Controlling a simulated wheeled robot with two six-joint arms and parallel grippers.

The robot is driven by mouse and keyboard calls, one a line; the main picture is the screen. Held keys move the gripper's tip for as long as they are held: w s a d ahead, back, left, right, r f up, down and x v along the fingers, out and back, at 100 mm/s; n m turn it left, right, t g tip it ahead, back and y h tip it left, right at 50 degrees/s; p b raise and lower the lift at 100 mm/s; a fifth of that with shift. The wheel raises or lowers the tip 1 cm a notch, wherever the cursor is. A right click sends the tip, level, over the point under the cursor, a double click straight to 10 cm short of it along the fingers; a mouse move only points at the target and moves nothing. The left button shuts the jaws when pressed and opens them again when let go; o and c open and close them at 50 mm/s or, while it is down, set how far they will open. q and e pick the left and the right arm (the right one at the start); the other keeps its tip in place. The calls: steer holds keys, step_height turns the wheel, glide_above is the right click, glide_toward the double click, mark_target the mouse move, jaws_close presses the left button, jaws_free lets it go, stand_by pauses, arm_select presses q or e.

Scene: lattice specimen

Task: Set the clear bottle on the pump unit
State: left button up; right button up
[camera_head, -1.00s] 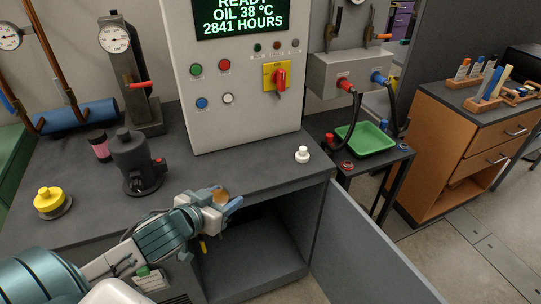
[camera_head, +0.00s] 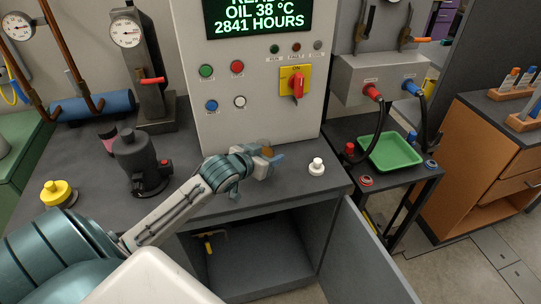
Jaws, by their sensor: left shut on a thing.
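The pump unit seems to be the dark grey cabinet (camera_head: 290,196) with a white control panel standing on its top. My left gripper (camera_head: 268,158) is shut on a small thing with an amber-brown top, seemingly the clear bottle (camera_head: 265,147). The fingers hide most of it. It is over the cabinet top, in front of the panel and left of a white-capped bottle (camera_head: 316,168). I cannot tell whether it touches the top. My right gripper is not in view.
The control panel (camera_head: 221,125) stands behind my gripper. A dark grey motor-like device (camera_head: 140,165) and a yellow-capped item (camera_head: 58,193) stand on the left. The cabinet door (camera_head: 365,255) hangs open. A green tray (camera_head: 391,153) lies on the side table.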

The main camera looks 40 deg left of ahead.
arm_select(q)
steer(key=shift+w+a, duration=0.2)
steer(key=shift+w, duration=0.3)
steer(key=shift+w+a, duration=0.15)
steer(key=shift+w, duration=0.35)
steer(key=shift+w+f, duration=0.15)
steer(key=shift+f+p, duration=0.6)
steer(key=shift+f, duration=1.05)
steer(key=shift+f, duration=0.1)
steer(key=o, duration=1.2)
steer(key=shift+c, duration=0.2)
steer(key=v, duration=1.2)
